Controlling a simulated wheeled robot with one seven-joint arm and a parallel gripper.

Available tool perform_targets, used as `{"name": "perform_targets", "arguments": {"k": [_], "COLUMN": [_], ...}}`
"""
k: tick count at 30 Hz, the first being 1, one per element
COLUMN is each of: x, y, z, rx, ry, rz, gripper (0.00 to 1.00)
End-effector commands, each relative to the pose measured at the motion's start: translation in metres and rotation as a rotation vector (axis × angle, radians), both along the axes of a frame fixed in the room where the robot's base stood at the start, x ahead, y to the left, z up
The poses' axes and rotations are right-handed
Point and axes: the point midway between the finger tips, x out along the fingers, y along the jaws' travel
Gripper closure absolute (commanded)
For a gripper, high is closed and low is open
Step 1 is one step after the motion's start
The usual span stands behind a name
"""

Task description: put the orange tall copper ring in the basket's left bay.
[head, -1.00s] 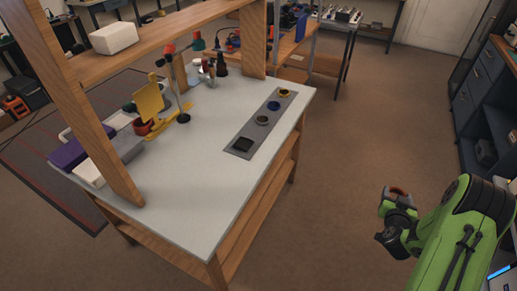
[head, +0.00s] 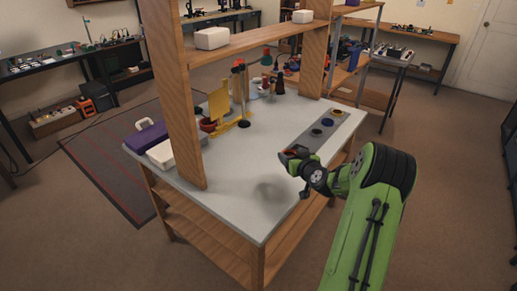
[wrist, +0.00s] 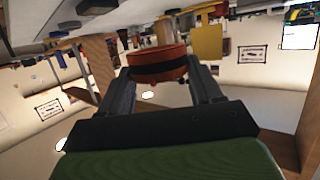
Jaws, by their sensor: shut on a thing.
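My gripper (head: 296,156) is shut on an orange-red ring with a dark band (wrist: 157,65). In the wrist view the ring sits between the two dark fingers. In the head view my gripper is above the near right part of the grey-white table (head: 255,165), and the ring (head: 289,153) shows small at its tip. I cannot make out the basket or its bays for certain. A purple case with a pale handle (head: 146,139) and a white block (head: 161,154) are at the table's left edge, partly behind a wooden post.
A grey strip (head: 318,130) with small round parts lies along the table's right side, partly hidden by my gripper. A yellow stand (head: 219,103) and a lamp stand (head: 242,100) are at the back. A wooden post (head: 188,110) rises at the front left. The table's middle is clear.

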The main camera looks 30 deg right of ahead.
Motion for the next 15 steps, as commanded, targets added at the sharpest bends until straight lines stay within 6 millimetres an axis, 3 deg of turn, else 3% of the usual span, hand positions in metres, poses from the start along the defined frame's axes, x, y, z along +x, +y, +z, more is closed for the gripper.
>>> {"name": "perform_targets", "arguments": {"k": [2,7,15], "x": [-0.002,-0.002,-0.002], "y": [-0.003,-0.003,-0.003], "z": [-0.003,-0.043,-0.083], "rx": [0.0,0.005,0.003], "ry": [0.001,0.002,0.0], "rz": [0.0,0.001,0.0], "gripper": [0.69,0.69,0.69]}}
